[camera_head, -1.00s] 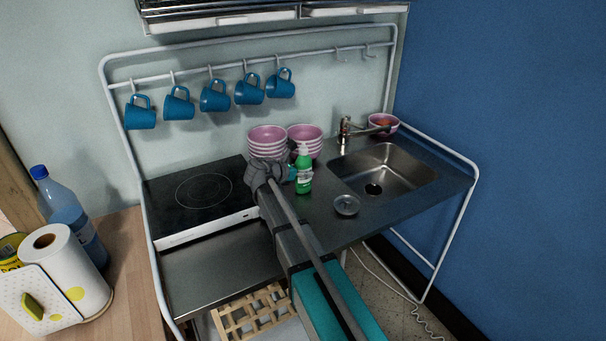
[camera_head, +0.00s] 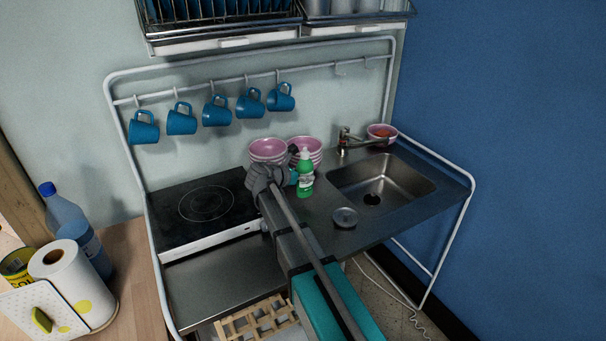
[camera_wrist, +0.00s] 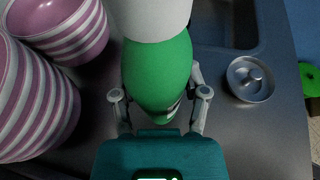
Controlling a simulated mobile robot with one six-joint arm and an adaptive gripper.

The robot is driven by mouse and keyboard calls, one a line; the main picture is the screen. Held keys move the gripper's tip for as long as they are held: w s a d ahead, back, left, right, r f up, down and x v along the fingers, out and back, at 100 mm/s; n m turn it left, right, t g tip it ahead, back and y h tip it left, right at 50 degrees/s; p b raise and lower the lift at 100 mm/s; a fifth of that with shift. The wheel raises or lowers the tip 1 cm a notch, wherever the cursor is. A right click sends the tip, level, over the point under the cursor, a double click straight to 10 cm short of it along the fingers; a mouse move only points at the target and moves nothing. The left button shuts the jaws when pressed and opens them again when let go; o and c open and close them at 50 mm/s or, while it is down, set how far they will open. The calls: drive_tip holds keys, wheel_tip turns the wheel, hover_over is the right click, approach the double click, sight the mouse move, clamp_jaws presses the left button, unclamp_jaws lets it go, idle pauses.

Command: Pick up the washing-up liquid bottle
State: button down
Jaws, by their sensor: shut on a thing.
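The washing-up liquid bottle (camera_head: 305,177) is green with a white pump top and a pale label. It stands upright on the metal counter, or very slightly above it; I cannot tell which. In the wrist view the green bottle (camera_wrist: 157,75) fills the middle, its white top nearest the camera. My gripper (camera_wrist: 160,98) has one finger on each side of the bottle's body and is shut on it. In the head view my gripper (camera_head: 289,178) reaches the bottle from the left, and my arm hides part of the counter below.
Stacked pink-striped bowls (camera_head: 267,150) stand close behind and left of the bottle. A round metal sink plug (camera_head: 344,217) lies to the right, near the sink (camera_head: 385,180). A hob (camera_head: 203,203) is at left. Blue mugs (camera_head: 215,112) hang from a rail above.

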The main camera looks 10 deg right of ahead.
drive_tip(key=s+d+r+p, duration=0.4)
drive_tip(key=s+r+p, duration=0.3)
drive_tip(key=s, duration=0.5)
drive_tip(key=shift+s+r+p, duration=0.2)
drive_tip(key=shift+r+p, duration=0.2)
drive_tip(key=shift+r, duration=0.45)
drive_tip(key=c, duration=0.6)
unclamp_jaws()
drive_tip(key=shift+c, duration=0.6)
drive_tip(key=shift+s, duration=0.1)
